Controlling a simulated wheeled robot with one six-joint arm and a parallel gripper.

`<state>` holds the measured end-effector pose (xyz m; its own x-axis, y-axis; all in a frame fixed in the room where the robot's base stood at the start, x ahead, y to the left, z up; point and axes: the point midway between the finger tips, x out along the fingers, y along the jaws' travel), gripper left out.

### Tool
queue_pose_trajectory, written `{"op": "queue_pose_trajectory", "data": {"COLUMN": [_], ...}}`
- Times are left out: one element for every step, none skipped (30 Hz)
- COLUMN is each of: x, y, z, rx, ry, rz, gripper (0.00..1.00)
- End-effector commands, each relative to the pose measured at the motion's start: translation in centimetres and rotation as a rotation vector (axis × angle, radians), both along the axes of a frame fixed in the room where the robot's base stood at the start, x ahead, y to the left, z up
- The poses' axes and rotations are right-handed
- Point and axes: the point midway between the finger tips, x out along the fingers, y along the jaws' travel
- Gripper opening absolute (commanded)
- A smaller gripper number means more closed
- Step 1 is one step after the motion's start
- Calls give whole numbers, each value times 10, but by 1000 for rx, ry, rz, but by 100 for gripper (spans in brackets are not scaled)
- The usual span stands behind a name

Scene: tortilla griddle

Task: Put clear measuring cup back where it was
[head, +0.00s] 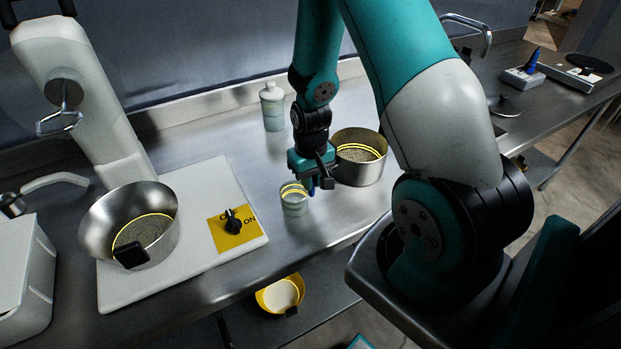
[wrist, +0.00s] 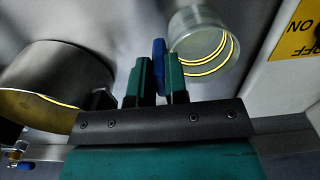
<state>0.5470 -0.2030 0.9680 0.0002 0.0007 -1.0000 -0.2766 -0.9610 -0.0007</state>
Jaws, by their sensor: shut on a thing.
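The clear measuring cup (head: 293,203) has yellow ring marks and a blue handle. It is upright at the middle of the steel counter, between the white mixer base and a steel pot. I cannot tell whether it touches the counter or hangs just above it. My gripper (head: 312,187) is at the cup's right side, shut on its blue handle. In the wrist view the handle sits between the fingers (wrist: 157,72), and the cup's round body (wrist: 203,45) lies beyond them to the right.
The steel pot (head: 360,172) stands close on the right; it also shows in the wrist view (wrist: 50,75). A lidded jar (head: 272,108) is behind. The mixer (head: 118,155) with its steel bowl (head: 98,222) stands left. A yellow bowl (head: 268,300) is on the lower shelf.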

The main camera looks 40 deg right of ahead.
Motion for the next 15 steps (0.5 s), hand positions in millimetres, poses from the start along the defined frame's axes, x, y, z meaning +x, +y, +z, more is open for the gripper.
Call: {"op": "queue_pose_trajectory", "data": {"x": [0,0,0,0,0,0,0,0,0,0,0,0,0,0,0], "y": [0,0,0,0,0,0,0,0,0,0,0,0,0,0,0], "z": [-2,-3,-4,-3,-3,-3,-3,-3,-3,-3,-3,-3,-3,-2,-1], "rx": [0,0,0,0,0,0,0,0,0,0,0,0,0,0,0], "ry": [0,0,0,0,0,0,0,0,0,0,0,0,0,0,0], "rz": [0,0,0,0,0,0,0,0,0,0,0,0,0,0,0], "gripper": [0,0,0,19,26,35,40,40,40,40,40,40,40,40,40]}}
